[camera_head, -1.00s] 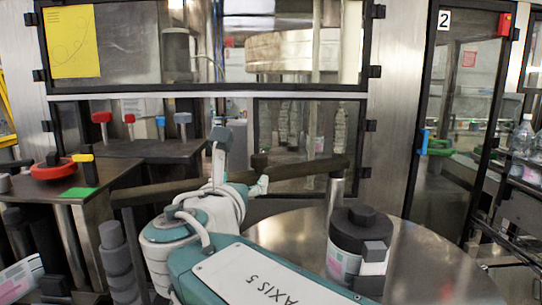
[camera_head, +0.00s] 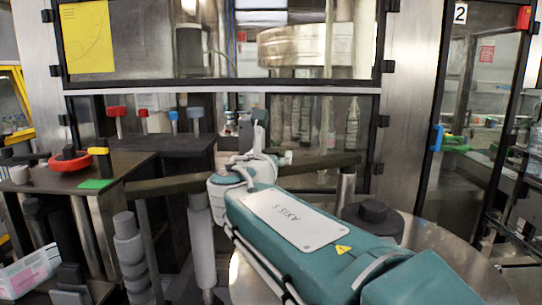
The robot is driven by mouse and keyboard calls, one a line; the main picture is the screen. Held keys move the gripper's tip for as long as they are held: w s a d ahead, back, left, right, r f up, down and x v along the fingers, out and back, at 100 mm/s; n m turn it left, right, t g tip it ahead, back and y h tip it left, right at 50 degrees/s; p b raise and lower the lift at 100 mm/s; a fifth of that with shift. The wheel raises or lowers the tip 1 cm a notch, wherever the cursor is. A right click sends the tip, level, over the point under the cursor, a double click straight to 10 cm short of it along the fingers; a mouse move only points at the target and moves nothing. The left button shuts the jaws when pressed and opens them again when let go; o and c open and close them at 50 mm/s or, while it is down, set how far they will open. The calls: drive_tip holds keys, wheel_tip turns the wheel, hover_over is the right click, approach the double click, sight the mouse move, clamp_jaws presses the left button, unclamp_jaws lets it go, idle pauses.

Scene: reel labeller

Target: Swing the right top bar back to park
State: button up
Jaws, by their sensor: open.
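The right top bar (camera_head: 322,165) is a dark horizontal bar in the head view. Its right end sits on a metal post (camera_head: 346,190), and its left part passes out of sight behind my wrist. A similar dark bar (camera_head: 165,187) shows to the left of my wrist, roughly in line with it. I cannot tell whether the two meet. My gripper (camera_head: 268,147) is at the far end of my arm, close to the right bar, and mostly hidden by my wrist. What shows of it is open. I see no clear contact with the bar.
A round metal table (camera_head: 420,238) with a black-capped unit (camera_head: 372,215) lies right of my arm. A framed glass panel (camera_head: 325,125) is behind the bars.

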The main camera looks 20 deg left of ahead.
drive_tip(key=shift+c, duration=0.3)
drive_tip(key=shift+a, duration=0.1)
clamp_jaws()
